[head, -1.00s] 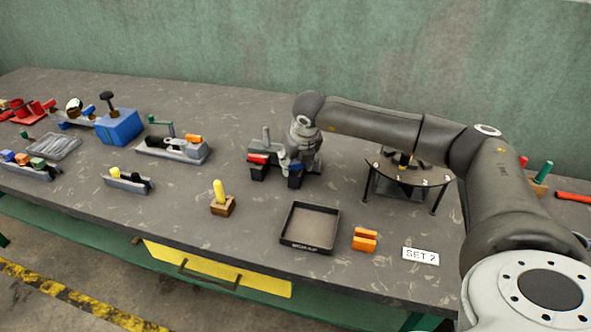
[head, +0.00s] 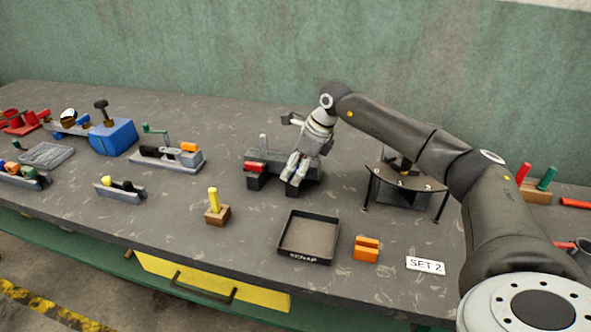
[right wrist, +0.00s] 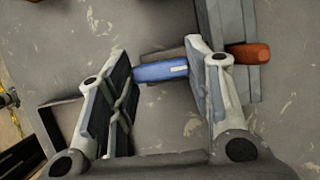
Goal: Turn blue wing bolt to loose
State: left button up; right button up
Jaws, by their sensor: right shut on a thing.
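The blue wing bolt (right wrist: 165,72) shows in the right wrist view as a blue bar spanning between the two fingers of my right gripper (right wrist: 160,95). The gripper is shut on it. In the head view my right gripper (head: 293,172) reaches down, tilted, at the right front of a grey fixture (head: 272,163), and it hides the blue wing bolt there. A red wing bolt (head: 255,168) sits on the fixture's left front; a red-orange piece (right wrist: 248,54) shows beyond the right finger in the wrist view. My left gripper is not in view.
A black scrap tray (head: 308,258) stands in front of the fixture, with an orange block (head: 366,249) and a SET 2 sign (head: 425,265) to its right. A dark stand on legs (head: 402,178) is close on the right. A yellow peg on a wooden block (head: 217,208) is front left.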

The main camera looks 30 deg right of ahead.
jog(key=n+g, duration=0.1)
jog(key=n, duration=0.2)
jog(key=n+g+y, duration=0.1)
jog(key=n, duration=0.2)
jog(key=shift+w+d, duration=0.1)
jog(key=shift+w, duration=0.05)
jog(key=shift+n, duration=0.3)
jog(key=o, duration=1)
jog(key=shift+y, duration=0.3)
jog(key=v, duration=1.2)
jog(key=shift+w, duration=0.1)
